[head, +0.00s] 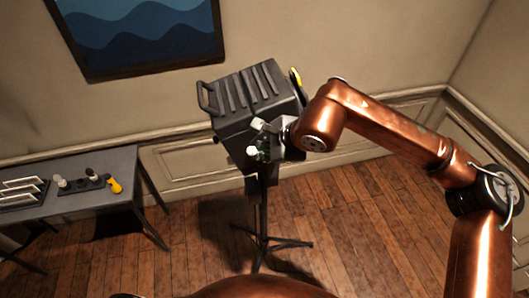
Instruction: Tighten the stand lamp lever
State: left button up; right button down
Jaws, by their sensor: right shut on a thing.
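The stand lamp (246,92) is a dark box-shaped head with a ribbed top and a handle on its left side. It sits tilted on a thin black stand (262,215) with spread legs on the floor. My right gripper (259,138) is at the lower front right of the lamp head, close to where the head meets the stand. Its pale fingertips are shut on the stand lamp lever, which is mostly hidden by the fingers. A small yellow part (295,77) shows at the lamp's upper right edge. My left gripper is not in view.
A dark desk (120,161) stands at the left with a rack (22,190), small knobs and a yellow-handled item (115,185) on it. A framed wave picture (140,35) hangs on the wall behind. The wooden floor right of the stand is clear.

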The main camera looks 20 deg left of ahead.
jog(key=shift+s+a+f+n+t+h+b, duration=0.15)
jog(key=shift+f+n+t+h+b, duration=0.3)
jog(key=shift+h+b, duration=0.3)
jog(key=shift+f, duration=0.1)
jog(key=c, duration=2.1)
grip_release()
jog(key=v, duration=1.2)
jog(key=shift+a, duration=0.15)
